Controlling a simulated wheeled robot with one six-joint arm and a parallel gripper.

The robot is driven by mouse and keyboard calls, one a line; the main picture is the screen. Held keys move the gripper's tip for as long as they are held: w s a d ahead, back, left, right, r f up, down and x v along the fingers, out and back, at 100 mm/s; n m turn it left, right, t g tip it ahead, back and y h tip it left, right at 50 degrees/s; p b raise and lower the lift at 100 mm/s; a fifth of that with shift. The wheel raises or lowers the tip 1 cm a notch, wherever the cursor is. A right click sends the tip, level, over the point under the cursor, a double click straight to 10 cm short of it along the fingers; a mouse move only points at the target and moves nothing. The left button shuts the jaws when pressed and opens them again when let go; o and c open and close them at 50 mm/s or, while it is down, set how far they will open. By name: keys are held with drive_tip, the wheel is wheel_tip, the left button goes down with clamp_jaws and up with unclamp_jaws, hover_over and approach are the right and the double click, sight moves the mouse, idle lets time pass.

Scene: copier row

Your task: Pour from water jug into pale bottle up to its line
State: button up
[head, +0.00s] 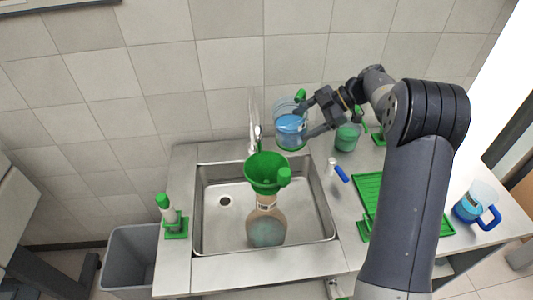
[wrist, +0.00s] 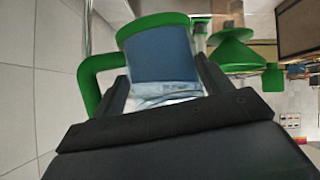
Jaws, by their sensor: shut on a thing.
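A clear jug (head: 290,131) with blue liquid and a green handle is in my gripper (head: 306,120), behind the sink and right of the faucet. It looks about upright and raised. The wrist view shows the jug (wrist: 160,57) close up between the fingers, with its green handle at left. The pale bottle (head: 266,231) stands in the sink with a green funnel (head: 266,170) in its mouth. The funnel also shows in the wrist view (wrist: 235,50), at right. The bottle has some dull liquid low inside; its line is too small to make out.
A steel sink (head: 218,222) with a faucet (head: 254,125) sits in the counter. A green-tinted jug (head: 347,137), a green rack (head: 369,192) and a blue-handled jug (head: 472,207) are at right. A green-based dispenser (head: 172,217) and a grey bin (head: 133,257) are at left.

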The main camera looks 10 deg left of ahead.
drive_tip(key=shift+s+a+r+n+t+h, duration=0.1)
drive_tip(key=shift+s+r+n+t+h, duration=0.1)
drive_tip(key=shift+s+r+t, duration=0.25)
drive_tip(key=shift+s+a+r+n+t+h, duration=0.1)
drive_tip(key=shift+r+n+t+h, duration=0.15)
drive_tip(key=shift+r, duration=0.3)
drive_tip(key=shift+s+a+r+n+t+h, duration=0.15)
drive_tip(key=shift+s+r+t, duration=0.15)
drive_tip(key=shift+r+t, duration=0.15)
drive_tip(key=shift+s+a+r+n+t, duration=0.15)
drive_tip(key=shift+s+r+n+t, duration=0.15)
drive_tip(key=shift+s+r+t, duration=0.3)
drive_tip(key=shift+w+r, duration=0.1)
drive_tip(key=shift+w, duration=0.05)
drive_tip(key=shift+r, duration=0.1)
drive_tip(key=shift+s+a+r+n+t+h, duration=0.1)
drive_tip(key=shift+s+r+n+t+h, duration=0.15)
drive_tip(key=shift+r+t, duration=0.25)
drive_tip(key=shift+s+r+n+t+h, duration=0.2)
drive_tip(key=shift+r+n+t+h, duration=0.05)
drive_tip(key=shift+r, duration=0.4)
idle(1.6)
